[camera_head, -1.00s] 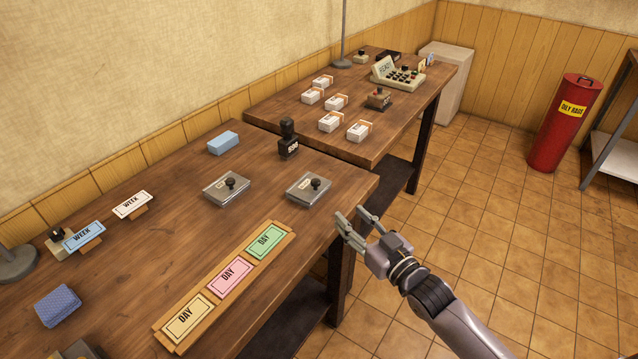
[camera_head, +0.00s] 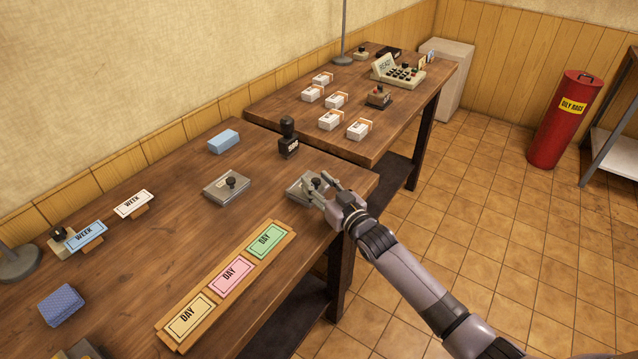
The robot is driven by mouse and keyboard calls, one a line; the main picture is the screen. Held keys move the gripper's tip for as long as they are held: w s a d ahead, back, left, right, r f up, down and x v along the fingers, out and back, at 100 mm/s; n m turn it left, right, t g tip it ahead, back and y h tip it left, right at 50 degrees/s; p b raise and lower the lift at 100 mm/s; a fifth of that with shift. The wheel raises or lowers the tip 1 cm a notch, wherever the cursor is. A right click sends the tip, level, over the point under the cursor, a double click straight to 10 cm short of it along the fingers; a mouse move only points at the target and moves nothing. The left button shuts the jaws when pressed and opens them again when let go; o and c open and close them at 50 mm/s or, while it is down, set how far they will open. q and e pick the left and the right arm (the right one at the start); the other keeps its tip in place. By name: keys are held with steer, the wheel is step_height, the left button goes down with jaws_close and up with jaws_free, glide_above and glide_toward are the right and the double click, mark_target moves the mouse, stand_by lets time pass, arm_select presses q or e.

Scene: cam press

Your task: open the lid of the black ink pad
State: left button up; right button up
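Two flat grey metal ink pad tins with closed lids and black knobs lie on the near wooden table. The left tin (camera_head: 227,188) is clear of my arms. The right tin (camera_head: 299,190) is near the table's right edge, partly covered by my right gripper (camera_head: 317,185). The labels are too small to read, so I cannot tell which pad is black. The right gripper's fingers are apart, at the black knob of the right tin; whether they touch it is not clear. My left gripper is not in view.
A wooden rack (camera_head: 232,279) with three DAY cards lies in front of the tins. A black stamp (camera_head: 288,140) stands behind the right tin, and a blue block (camera_head: 223,141) lies behind the left one. The far table (camera_head: 290,102) holds several white stacks.

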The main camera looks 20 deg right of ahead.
steer(key=shift+c, duration=0.5)
jaws_close()
